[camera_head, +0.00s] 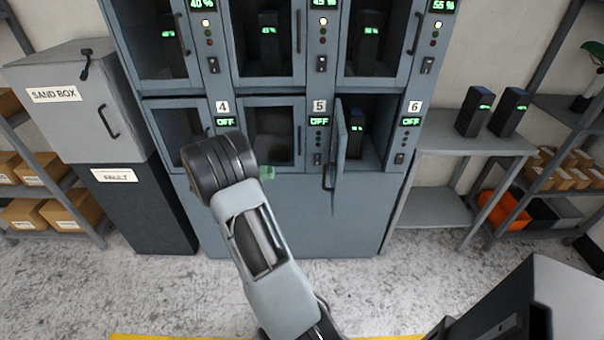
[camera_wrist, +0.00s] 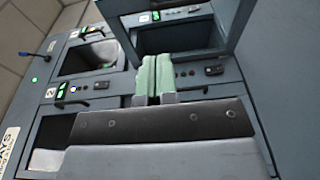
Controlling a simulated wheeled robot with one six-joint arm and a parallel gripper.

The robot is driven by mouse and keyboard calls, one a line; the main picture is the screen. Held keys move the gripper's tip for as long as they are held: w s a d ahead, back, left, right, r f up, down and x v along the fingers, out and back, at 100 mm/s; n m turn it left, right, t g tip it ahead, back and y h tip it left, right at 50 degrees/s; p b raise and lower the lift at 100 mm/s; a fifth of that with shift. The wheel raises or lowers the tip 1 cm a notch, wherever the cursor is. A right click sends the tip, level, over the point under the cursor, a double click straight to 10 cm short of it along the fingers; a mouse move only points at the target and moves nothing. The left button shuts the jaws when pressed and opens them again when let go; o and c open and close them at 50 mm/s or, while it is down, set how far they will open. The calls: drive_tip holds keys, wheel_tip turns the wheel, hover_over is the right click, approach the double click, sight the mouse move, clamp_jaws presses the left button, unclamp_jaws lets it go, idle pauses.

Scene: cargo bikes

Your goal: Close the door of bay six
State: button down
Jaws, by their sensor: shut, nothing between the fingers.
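The bay six door (camera_head: 340,143) stands open in the head view, swung out from the left side of its bay, nearly edge-on. Its dark handle (camera_head: 329,178) hangs on the near edge. A dark battery with a green light (camera_head: 356,131) stands inside bay six (camera_head: 378,115). My gripper (camera_head: 267,172) is mostly hidden behind my wrist; a green fingertip shows in front of the lower part of bay five, left of the open door and apart from it. In the wrist view the green fingers (camera_wrist: 153,76) are together and empty.
The doors of bay four (camera_head: 185,125) and bay five (camera_head: 272,132) look shut. A sand box (camera_head: 75,105) on a dark cabinet stands left. A shelf (camera_head: 470,145) with two batteries (camera_head: 490,112) stands right. The floor (camera_head: 400,285) before the cabinet is clear.

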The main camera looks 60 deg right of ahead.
drive_tip(key=x, duration=1.4)
drive_tip(key=shift+p, duration=0.45)
drive_tip(key=shift+w+d, duration=0.1)
drive_tip(key=shift+d, duration=0.05)
